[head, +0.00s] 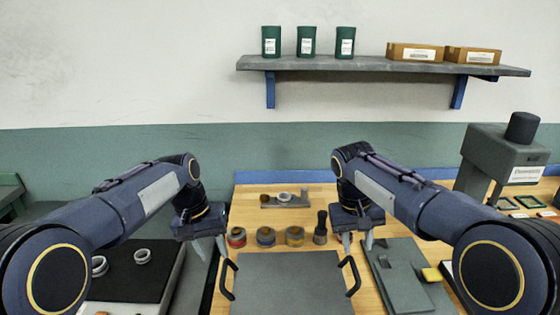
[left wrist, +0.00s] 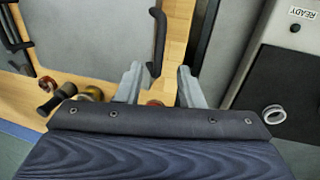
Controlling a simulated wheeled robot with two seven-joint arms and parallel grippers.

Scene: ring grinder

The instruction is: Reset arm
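My left gripper (head: 210,247) hangs with its fingers down, left of the grey tray with black handles (head: 290,285). In the left wrist view its two grey fingers (left wrist: 160,78) are spread apart with nothing between them, and one tray handle (left wrist: 157,42) shows beyond them. My right gripper (head: 358,243) hangs fingers down near the tray's right handle (head: 351,275). Its fingers are apart, with no object seen between them. Both arms are bent at the elbow and roughly mirror each other.
Several small round containers (head: 265,237) stand behind the tray. Left, metal rings (head: 142,256) lie on a black surface. A shelf (head: 370,64) hangs above.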

